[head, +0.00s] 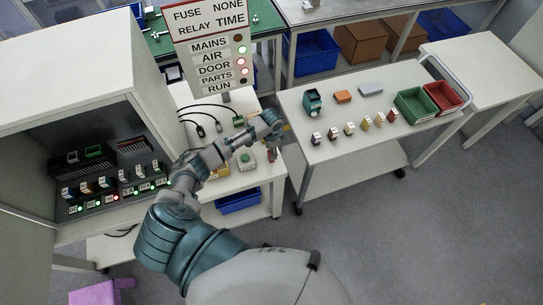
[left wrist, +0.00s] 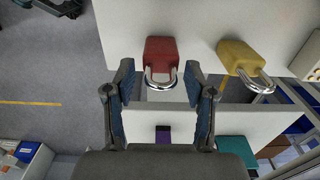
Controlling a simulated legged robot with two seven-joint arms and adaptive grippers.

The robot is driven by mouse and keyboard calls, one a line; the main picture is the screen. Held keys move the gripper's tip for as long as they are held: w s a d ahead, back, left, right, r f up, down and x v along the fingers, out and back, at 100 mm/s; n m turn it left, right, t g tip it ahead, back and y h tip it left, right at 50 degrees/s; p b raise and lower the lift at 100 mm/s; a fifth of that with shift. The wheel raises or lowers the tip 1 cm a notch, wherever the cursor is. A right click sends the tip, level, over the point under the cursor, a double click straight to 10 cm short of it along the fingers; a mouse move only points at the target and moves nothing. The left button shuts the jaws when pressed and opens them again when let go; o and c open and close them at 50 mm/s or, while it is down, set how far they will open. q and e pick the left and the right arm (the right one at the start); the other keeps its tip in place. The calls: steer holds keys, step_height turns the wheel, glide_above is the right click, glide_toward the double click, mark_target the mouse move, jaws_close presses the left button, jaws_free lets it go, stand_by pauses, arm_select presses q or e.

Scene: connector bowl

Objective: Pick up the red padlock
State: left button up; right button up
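In the left wrist view the red padlock (left wrist: 161,52) lies on a pale surface, its silver shackle toward my left gripper (left wrist: 159,82). The gripper is open, with one finger on each side of the shackle and gaps between. I cannot tell whether it touches the padlock. A yellow padlock (left wrist: 238,56) lies to the right of the red one. In the head view my left gripper (head: 271,136) is at the right end of the workbench, with a small red patch just below it that may be the red padlock. My right gripper does not show.
A cart (head: 330,155) to the right holds small blocks, a green bin (head: 413,104) and a red bin (head: 443,97). A sign board (head: 212,50) stands behind the bench. An open cabinet (head: 60,140) is at left. Grey floor is clear at lower right.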

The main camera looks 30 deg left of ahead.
arm_select(q)
steer(key=shift+a+f, duration=0.1)
steer(key=shift+a, duration=0.15)
jaws_close()
steer(key=shift+d, duration=0.1)
